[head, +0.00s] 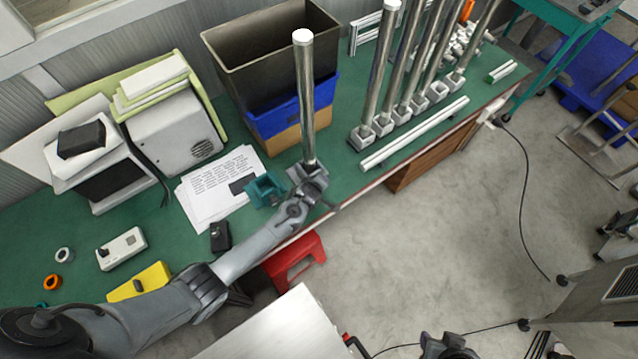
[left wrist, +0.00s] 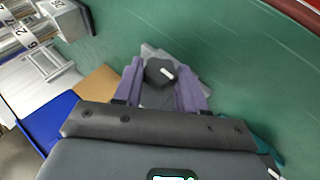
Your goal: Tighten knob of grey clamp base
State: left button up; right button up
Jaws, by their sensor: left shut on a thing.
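The grey clamp base (head: 296,171) stands on the green table near its front edge, with a tall steel pole (head: 306,105) upright in it. Its black knob (left wrist: 159,72) with a white mark shows in the left wrist view, and part of the grey base (left wrist: 150,52) shows behind it. My left gripper (head: 308,186) is at the base from the front. In the left wrist view its two purple-tinted fingers (left wrist: 160,80) are shut on the knob, one on each side. In the head view the gripper hides the knob. My right gripper is not seen.
A teal clamp base (head: 264,189) sits just left of the grey one, beside printed papers (head: 215,187). Several poles in bases stand to the right, behind a white rail (head: 415,132). Stacked bins (head: 270,60) are behind. A red stool (head: 296,260) stands below the front edge.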

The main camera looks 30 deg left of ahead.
pick_arm(q)
jog(key=shift+r+g, duration=0.1)
jog(key=shift+g, duration=0.3)
jog(key=shift+w+d+r+g+y+p, duration=0.15)
jog(key=shift+g+y+p, duration=0.15)
jog(key=shift+g+p, duration=0.15)
jog(key=shift+w+m+g+y, duration=0.15)
jog(key=shift+m+g+y, duration=0.2)
jog(key=shift+g, duration=0.2)
jog(key=shift+w+d+m+g+y+b, duration=0.1)
jog(key=shift+m+g+y+b, duration=0.2)
jog(key=shift+g+b, duration=0.45)
jog(key=shift+g+y+b, duration=0.55)
jog(key=shift+g+b, duration=0.2)
jog(key=shift+g, duration=0.1)
jog(key=o, duration=1.1)
jog(key=shift+c, duration=0.2)
